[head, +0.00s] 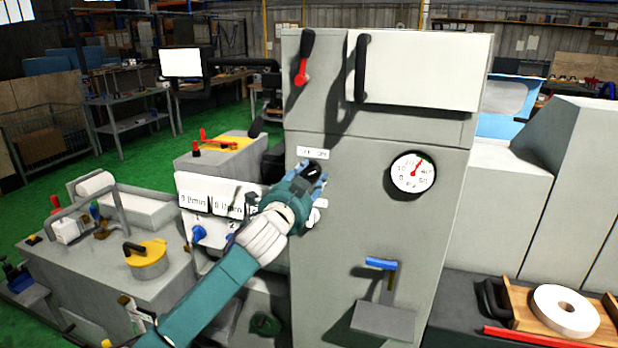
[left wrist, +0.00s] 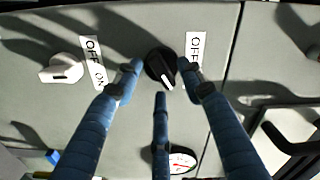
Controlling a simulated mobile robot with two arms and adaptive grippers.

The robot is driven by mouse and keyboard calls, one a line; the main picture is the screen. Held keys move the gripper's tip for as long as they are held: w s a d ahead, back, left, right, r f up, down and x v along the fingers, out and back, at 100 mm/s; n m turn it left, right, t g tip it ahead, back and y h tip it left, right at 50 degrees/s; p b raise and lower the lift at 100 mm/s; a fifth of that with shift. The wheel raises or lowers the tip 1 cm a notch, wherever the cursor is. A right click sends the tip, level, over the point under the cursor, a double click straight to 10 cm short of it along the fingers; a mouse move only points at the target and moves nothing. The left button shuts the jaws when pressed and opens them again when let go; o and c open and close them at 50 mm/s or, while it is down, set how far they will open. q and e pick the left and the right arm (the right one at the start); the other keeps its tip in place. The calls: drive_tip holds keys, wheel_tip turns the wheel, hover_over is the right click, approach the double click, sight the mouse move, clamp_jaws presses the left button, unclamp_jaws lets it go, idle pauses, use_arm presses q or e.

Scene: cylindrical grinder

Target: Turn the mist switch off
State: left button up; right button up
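A black rotary knob (left wrist: 161,64) with a white pointer mark sits on the grey machine front. A label (left wrist: 194,50) is beside it, with "OFF" readable and the rest hidden by a finger. In the head view the label (head: 312,152) is above the knob. My left gripper (left wrist: 160,72) has its blue fingers around the knob; I cannot tell whether they press on it. In the head view my left gripper (head: 312,178) hides most of the knob. A white knob (left wrist: 62,68) with an "OFF ON" label (left wrist: 93,63) is nearby. Which knob is the mist switch is not readable. My right gripper is not in view.
A round gauge (head: 413,172) is on the panel right of my left gripper. A red-tipped lever (head: 303,60) and a black handle (head: 361,68) are above. A blue-topped lever (head: 381,264) sticks out below. A panel with blue knobs (head: 198,233) is at the left.

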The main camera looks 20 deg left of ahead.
use_arm(q)
drive_tip(key=shift+c, duration=0.5)
clamp_jaws()
drive_tip(key=shift+n, duration=1.2)
drive_tip(key=n, duration=0.3)
drive_tip(key=shift+r+n, duration=0.2)
drive_tip(key=shift+n, duration=0.2)
drive_tip(key=n, duration=0.5)
drive_tip(key=shift+r+n+p, duration=0.2)
drive_tip(key=shift+n+p, duration=0.1)
drive_tip(key=shift+p, duration=0.05)
